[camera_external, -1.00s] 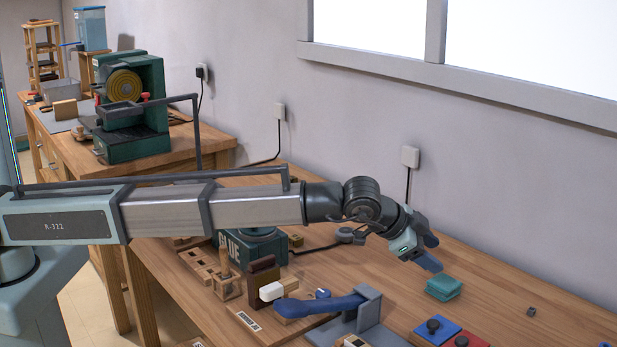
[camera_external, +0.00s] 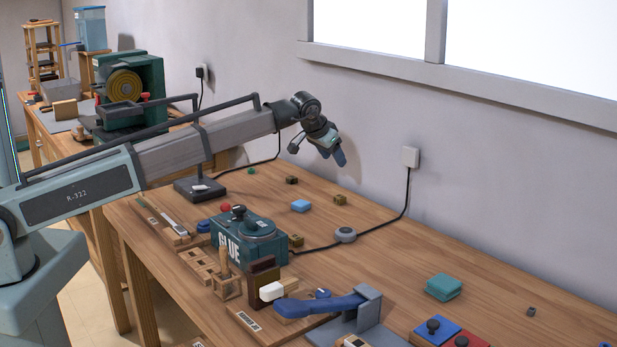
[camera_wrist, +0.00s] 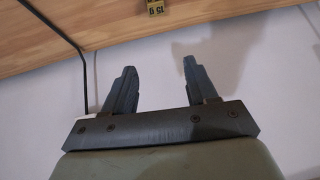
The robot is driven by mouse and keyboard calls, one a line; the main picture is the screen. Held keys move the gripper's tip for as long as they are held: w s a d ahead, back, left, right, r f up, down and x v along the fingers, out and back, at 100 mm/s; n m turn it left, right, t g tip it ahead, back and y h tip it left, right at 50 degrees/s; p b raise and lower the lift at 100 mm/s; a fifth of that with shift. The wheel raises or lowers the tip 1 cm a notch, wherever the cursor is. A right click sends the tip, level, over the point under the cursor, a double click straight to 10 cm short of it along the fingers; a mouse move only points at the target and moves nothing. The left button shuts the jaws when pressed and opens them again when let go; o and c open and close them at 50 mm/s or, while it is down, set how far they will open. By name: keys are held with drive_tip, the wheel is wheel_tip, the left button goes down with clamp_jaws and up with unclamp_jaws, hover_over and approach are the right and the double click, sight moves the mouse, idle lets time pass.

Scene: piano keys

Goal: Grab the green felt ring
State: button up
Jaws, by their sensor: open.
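A small green piece (camera_external: 251,171) lies at the far end of the workbench, near the wall; it is too small to tell whether it is a ring. My gripper (camera_external: 340,157) is raised above the bench near the wall, to the right of the green piece and well apart from it. In the wrist view, my gripper (camera_wrist: 160,68) shows two dark fingers spread apart with nothing between them. I cannot make out a green ring in the wrist view.
A green glue box (camera_external: 262,238) stands nearer. A teal block (camera_external: 444,288) lies at right. A black cable (camera_external: 407,190) hangs along the wall.

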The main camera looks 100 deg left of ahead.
drive_tip(key=s+a+n+g, duration=0.2)
drive_tip(key=s+a+n, duration=0.1)
drive_tip(key=s+a, duration=1.05)
drive_tip(key=n+g+h, duration=0.1)
drive_tip(key=n, duration=0.3)
approach(250, 170)
drive_tip(key=f, duration=0.1)
drive_tip(key=w+a+f, duration=0.1)
drive_tip(key=shift+a+f, duration=0.3)
drive_tip(key=shift+a, duration=0.05)
drive_tip(key=shift+s+a+x, duration=0.15)
drive_tip(key=shift+x, duration=0.95)
drive_tip(key=shift+s+a+x, duration=0.15)
drive_tip(key=shift+x, duration=0.9)
drive_tip(key=shift+a+f, duration=0.15)
drive_tip(key=shift+f, duration=0.2)
clamp_jaws()
